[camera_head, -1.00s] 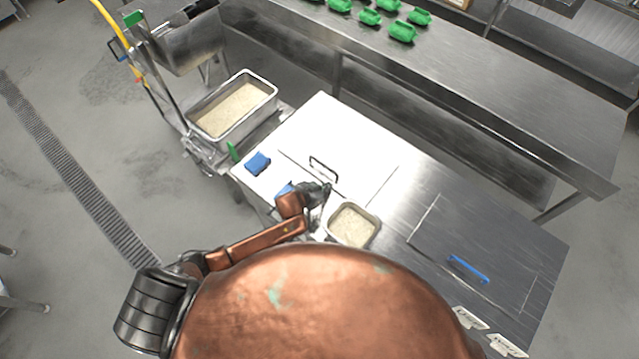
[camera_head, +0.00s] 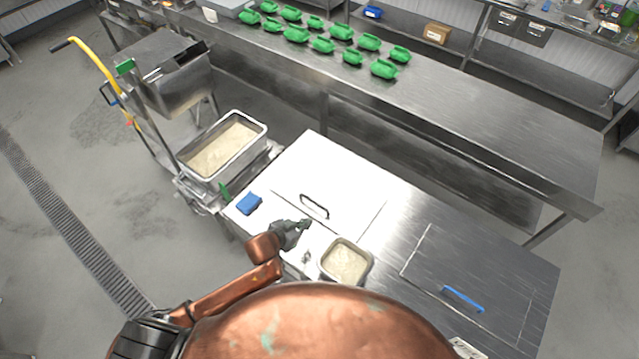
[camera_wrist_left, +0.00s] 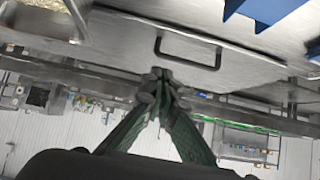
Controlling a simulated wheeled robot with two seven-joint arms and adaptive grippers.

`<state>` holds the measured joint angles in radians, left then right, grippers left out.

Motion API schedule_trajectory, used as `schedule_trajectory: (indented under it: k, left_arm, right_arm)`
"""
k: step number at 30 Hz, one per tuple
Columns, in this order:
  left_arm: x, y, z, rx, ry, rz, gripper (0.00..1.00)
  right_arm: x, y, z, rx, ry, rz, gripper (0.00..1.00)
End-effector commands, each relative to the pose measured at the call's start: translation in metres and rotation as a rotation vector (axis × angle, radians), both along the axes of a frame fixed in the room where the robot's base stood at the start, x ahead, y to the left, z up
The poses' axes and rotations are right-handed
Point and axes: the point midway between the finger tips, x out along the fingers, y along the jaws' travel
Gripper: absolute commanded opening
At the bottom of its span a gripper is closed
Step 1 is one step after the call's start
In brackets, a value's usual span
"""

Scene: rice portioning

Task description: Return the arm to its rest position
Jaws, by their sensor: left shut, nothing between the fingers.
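My left arm reaches in from the lower left in the head view. Its gripper (camera_head: 302,226) is over the white part of the worktop, between the black lid handle (camera_head: 314,206) and a small square pan of rice (camera_head: 345,262). In the left wrist view the green fingers (camera_wrist_left: 158,88) meet at their tips with nothing between them, and the black handle (camera_wrist_left: 188,50) shows beyond. My right arm and gripper are not in view.
A blue block (camera_head: 249,203) lies on the worktop left of the gripper. A large rice pan (camera_head: 262,126) stands on a trolley behind left. A blue handle (camera_head: 463,298) is on the right lid. Green containers (camera_head: 384,68) line the back table.

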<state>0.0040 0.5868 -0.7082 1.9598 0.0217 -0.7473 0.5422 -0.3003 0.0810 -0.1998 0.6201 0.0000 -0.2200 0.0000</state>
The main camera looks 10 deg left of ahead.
Motion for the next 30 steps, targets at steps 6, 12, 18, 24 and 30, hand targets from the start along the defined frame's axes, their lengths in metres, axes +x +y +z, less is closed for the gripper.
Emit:
schedule_trajectory:
  k: [6,12,18,24,30]
  left_arm:
    - [-0.015,0.009,0.004,0.006,0.028,0.046,0.0]
    - [-0.091,0.08,0.009,0.072,0.185,0.229,0.0]
    - [-0.161,0.136,0.009,0.135,0.327,0.334,0.0]
    - [-0.214,0.168,0.01,0.169,0.427,0.394,0.0]
    - [-0.262,0.191,0.013,0.192,0.516,0.441,0.0]
  right_arm:
    - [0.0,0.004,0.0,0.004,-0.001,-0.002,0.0]
    - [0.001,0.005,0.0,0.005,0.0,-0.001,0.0]
    - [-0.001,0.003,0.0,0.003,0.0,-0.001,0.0]
    - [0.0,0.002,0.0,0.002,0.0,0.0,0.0]
    - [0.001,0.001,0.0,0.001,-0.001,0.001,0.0]
